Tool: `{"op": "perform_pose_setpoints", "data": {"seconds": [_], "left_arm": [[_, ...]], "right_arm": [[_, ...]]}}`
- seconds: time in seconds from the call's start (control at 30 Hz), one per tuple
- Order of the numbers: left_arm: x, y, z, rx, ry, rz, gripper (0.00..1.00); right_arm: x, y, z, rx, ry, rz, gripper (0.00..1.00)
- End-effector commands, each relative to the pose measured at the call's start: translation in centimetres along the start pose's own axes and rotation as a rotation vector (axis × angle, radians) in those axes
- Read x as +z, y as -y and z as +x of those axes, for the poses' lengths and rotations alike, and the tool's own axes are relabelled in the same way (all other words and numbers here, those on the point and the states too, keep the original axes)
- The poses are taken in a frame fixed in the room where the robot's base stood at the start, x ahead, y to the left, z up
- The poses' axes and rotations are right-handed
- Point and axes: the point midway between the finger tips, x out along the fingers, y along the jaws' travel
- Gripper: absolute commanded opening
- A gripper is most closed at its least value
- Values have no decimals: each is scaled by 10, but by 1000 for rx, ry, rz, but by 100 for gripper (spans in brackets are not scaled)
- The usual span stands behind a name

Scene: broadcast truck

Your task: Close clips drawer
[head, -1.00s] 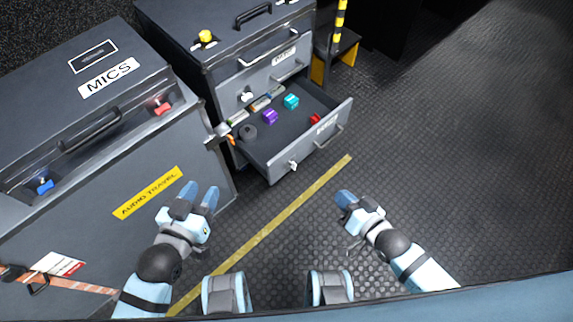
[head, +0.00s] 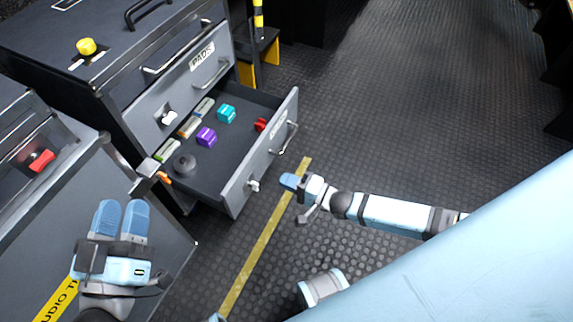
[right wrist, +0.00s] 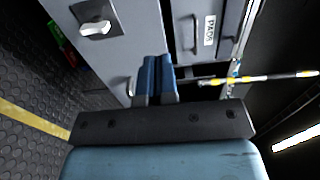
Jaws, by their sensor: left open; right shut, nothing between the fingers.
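The open drawer (head: 263,150) is pulled out of the dark cabinet below the drawer labelled PADS. Its front has a bar handle, a small white latch and a label too blurred to read. My right gripper (head: 290,181) is shut and empty, just in front of the drawer front, near its latch. In the right wrist view, its fingers (right wrist: 156,76) are together, with grey drawer panels beyond them. My left gripper (head: 121,217) is open and empty at the lower left, in front of the neighbouring case.
Inside the drawer are a teal block (head: 226,113), a purple block (head: 206,137), a red item (head: 261,125) and a dark round piece (head: 184,164). The PADS drawer (head: 180,85) is shut. A yellow line (head: 262,240) crosses the floor, which is clear to the right.

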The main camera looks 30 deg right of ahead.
Motion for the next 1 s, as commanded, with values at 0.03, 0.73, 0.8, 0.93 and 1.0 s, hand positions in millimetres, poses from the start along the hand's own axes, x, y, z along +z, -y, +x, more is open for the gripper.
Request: {"op": "perform_pose_setpoints", "data": {"seconds": [0.03, 0.73, 0.8, 0.93, 1.0], "left_arm": [[8, 2, -1, 1, 13, 0, 43], [52, 8, -4, 12, 173, -7, 43], [52, 8, -4, 12, 174, -7, 43], [52, 8, -4, 12, 173, -7, 43], [52, 8, -4, 12, 173, -7, 43]], "right_arm": [[0, -2, 13, -5, 0, 0, 0], [0, -1, 105, 1, 0, -1, 0], [0, 0, 105, 1, 0, -1, 0], [0, 0, 105, 1, 0, -1, 0], [0, 0, 105, 1, 0, -1, 0]]}}
